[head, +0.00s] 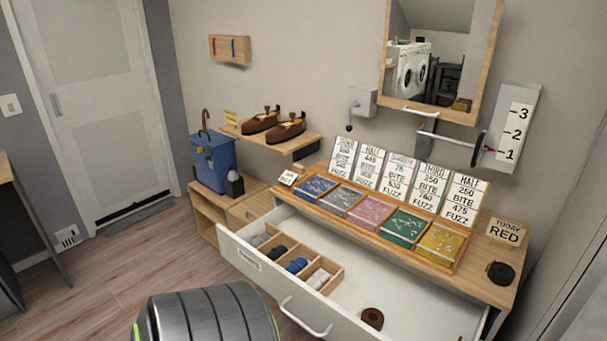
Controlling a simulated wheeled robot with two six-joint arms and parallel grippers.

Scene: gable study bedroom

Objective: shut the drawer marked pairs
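A wide white drawer (290,292) stands pulled out from the wooden cabinet, with a curved white handle (304,318) on its front. A small label (248,260) is on the left of its front, too small to read surely. Inside is a wooden divider box (334,278) with grey, black, blue and white rolled bundles in its compartments. A dark brown roll (372,318) lies to the right of it, on the bare drawer floor. The drawer's lower right part is cut off by the frame. Neither of my grippers shows.
On the cabinet top (487,285) stand a row of coloured boxes (371,211), upright white cards (386,168) and a black round item (500,272). A shelf with brown shoes (285,130) and a blue bin (212,160) are at left. Floor (110,280) is clear at left.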

